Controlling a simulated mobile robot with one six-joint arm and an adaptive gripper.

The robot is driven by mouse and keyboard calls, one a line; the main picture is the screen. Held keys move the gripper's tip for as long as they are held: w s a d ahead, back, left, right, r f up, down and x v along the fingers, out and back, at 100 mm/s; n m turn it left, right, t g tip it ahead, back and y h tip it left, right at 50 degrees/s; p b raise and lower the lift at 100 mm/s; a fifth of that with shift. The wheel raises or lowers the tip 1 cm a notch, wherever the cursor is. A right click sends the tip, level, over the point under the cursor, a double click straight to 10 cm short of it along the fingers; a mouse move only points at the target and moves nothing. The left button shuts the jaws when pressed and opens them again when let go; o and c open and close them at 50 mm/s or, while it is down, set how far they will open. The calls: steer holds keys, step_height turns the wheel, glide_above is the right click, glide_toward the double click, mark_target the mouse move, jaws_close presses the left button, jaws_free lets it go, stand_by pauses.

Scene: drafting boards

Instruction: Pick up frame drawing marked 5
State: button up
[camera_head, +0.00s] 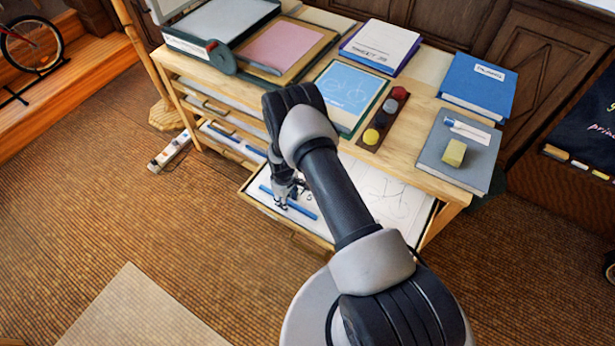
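An open drawer (424,222) at the lower front of the wooden cabinet holds white sheets with thin line drawings. One drawing (392,205) looks like a bicycle frame; my arm covers part of the sheets. A small dark mark (309,196), possibly a 5, shows just right of my gripper. A blue bar (303,211) lies across the left front of the sheet. My gripper (283,204) points down into the drawer at this bar, touching it or just above it. Its fingers are too small to tell whether they are open or shut.
The cabinet top (428,104) carries a blue drawing (350,92), a pink board (277,46), a holder with round colored pieces (384,118), a blue binder (478,84) and a grey book (457,170) with a yellow block (454,152). A power strip (170,150) lies left.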

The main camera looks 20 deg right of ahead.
jaws_close()
stand_by(0.4)
